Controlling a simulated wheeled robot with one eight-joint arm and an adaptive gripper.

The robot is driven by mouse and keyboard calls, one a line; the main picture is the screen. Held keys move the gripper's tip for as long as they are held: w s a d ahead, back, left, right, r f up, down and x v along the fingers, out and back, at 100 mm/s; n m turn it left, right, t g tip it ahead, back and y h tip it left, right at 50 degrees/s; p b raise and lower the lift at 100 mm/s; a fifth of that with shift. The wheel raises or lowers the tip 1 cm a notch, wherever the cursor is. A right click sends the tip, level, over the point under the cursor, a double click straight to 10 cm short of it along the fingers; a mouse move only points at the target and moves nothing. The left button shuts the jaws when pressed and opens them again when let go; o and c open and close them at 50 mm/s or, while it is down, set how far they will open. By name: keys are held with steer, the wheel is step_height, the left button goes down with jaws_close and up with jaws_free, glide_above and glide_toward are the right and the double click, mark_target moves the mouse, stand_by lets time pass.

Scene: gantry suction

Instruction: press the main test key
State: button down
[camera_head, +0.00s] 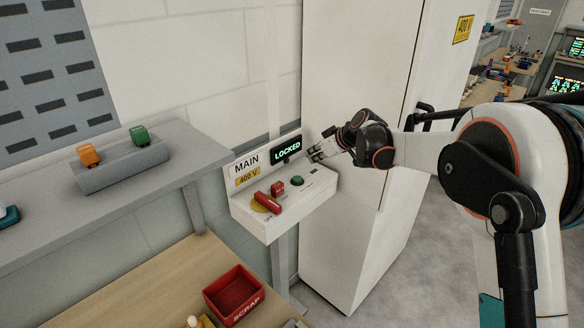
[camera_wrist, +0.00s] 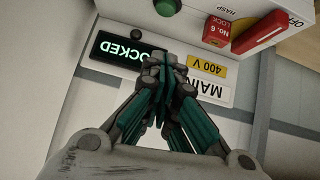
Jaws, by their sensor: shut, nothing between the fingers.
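The control box (camera_head: 262,224) is white, with a sloped back panel marked MAIN and 400 V. A round green button (camera_head: 297,181) sits on its top face; it also shows at the top edge of the wrist view (camera_wrist: 167,6). A dark display (camera_head: 287,149) on the back panel reads LOCKED in green letters. My gripper (camera_head: 315,156) is shut and empty, at the right end of the panel in the head view. In the wrist view its closed fingertips (camera_wrist: 164,62) overlap the display's edge and are apart from the button. Whether they touch the panel cannot be told.
A red handle (camera_head: 267,203) lies on a yellow disc, with a red lock block (camera_head: 278,188) labelled No. 6 beside the button. A tall white cabinet (camera_head: 350,80) stands close behind my gripper. A grey shelf (camera_head: 150,190) and red SCRAP bin (camera_head: 233,293) are left and below.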

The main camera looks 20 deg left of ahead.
steer(key=b, duration=0.1)
glide_above(298, 180)
steer(key=f, duration=0.6)
steer(key=shift+s+d+f, duration=0.2)
steer(key=shift+s+f, duration=0.05)
steer(key=f, duration=0.1)
steer(key=f+b, duration=0.1)
steer(key=shift+w+a+f, duration=0.2)
steer(key=shift+f, duration=0.9)
